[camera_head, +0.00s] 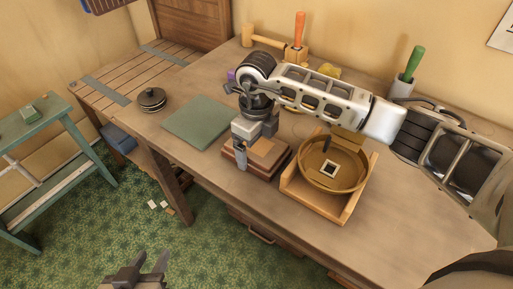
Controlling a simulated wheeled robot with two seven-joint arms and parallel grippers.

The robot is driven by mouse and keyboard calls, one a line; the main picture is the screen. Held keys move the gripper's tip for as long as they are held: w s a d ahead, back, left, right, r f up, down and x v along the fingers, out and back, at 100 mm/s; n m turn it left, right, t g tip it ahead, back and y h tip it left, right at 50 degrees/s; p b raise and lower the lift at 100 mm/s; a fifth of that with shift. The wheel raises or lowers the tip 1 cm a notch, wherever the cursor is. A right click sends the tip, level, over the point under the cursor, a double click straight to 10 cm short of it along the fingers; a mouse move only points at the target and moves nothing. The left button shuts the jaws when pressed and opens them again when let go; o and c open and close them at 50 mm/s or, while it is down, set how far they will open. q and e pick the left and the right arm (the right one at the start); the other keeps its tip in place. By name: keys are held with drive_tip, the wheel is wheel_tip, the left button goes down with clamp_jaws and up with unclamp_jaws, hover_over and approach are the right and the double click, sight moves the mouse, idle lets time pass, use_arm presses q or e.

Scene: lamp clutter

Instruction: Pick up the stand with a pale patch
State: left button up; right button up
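A round brass-coloured dish-like stand (346,186) has a pale square patch with a dark middle. A short dark piece rises at its upper left. It sits in a light wooden open-sided tray (293,193) on the workbench. My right gripper (243,160) points down at the left of the stand, apart from it, over a brown book-like stack. One finger shows clearly; the other is not clear, so I cannot tell how far it is open. My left gripper (143,268) is at the bottom left, over the green floor, with its fingers apart and nothing between them.
The brown stack (262,160) lies under my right gripper. My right arm crosses above the bench. The bench front is clear.

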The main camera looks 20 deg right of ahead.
drive_tip(key=shift+c, duration=1.4)
drive_tip(key=shift+r, duration=0.1)
